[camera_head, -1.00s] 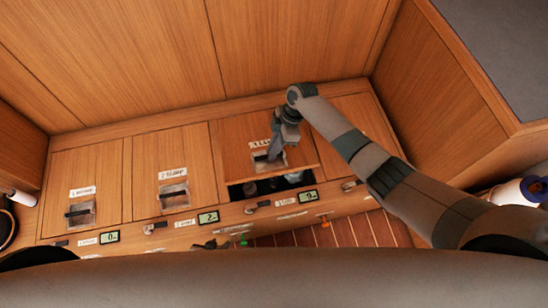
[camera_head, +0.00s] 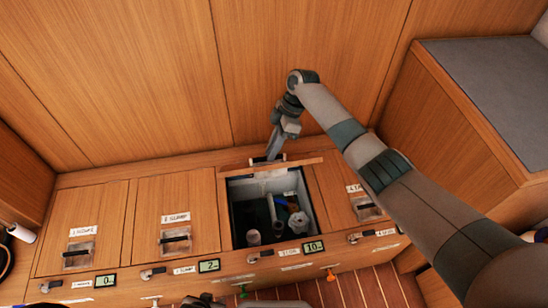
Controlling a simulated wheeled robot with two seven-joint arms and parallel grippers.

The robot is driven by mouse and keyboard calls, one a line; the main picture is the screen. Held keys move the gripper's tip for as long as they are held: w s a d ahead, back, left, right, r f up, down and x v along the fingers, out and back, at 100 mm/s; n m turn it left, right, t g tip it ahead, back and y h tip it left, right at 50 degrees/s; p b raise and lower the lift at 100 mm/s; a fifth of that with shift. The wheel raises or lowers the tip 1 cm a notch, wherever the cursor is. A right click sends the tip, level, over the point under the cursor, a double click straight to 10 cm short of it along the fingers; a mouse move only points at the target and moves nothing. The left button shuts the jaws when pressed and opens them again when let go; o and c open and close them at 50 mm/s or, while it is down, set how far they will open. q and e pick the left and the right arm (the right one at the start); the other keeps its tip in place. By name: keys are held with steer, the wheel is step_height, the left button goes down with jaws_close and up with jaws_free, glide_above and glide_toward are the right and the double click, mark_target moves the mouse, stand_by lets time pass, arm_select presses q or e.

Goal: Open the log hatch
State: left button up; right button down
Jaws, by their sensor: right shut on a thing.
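The hatch in the third bay from the left stands open. Its wooden lid (camera_head: 303,163) is raised at the back of the opening and seen nearly edge-on; I cannot read its label. My right gripper (camera_head: 269,157) reaches down from above and is shut on the lid's handle, which the fingers partly hide. My left gripper is not clearly in view.
Closed hatches with recessed handles lie left (camera_head: 80,255), centre-left (camera_head: 175,238) and right (camera_head: 367,207). Small latches and number displays (camera_head: 314,247) line the front edge. A wooden wall rises behind; a grey-topped bench (camera_head: 490,80) stands at right.

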arm_select(q)
steer(key=shift+f, duration=0.15)
arm_select(e)
steer(key=shift+d+f, duration=0.1)
steer(key=shift+f, duration=0.55)
steer(key=c, duration=2.1)
jaws_free()
steer(key=o, duration=0.3)
steer(key=shift+w+f, duration=0.25)
steer(key=shift+o, duration=0.2)
steer(key=shift+w+a+f, duration=0.2)
steer(key=shift+w+a, duration=0.1)
steer(key=shift+w, duration=0.15)
steer(key=shift+r, duration=0.3)
steer(key=shift+s+r, duration=0.1)
steer(key=shift+s, duration=0.15)
arm_select(q)
steer(key=shift+f, duration=0.1)
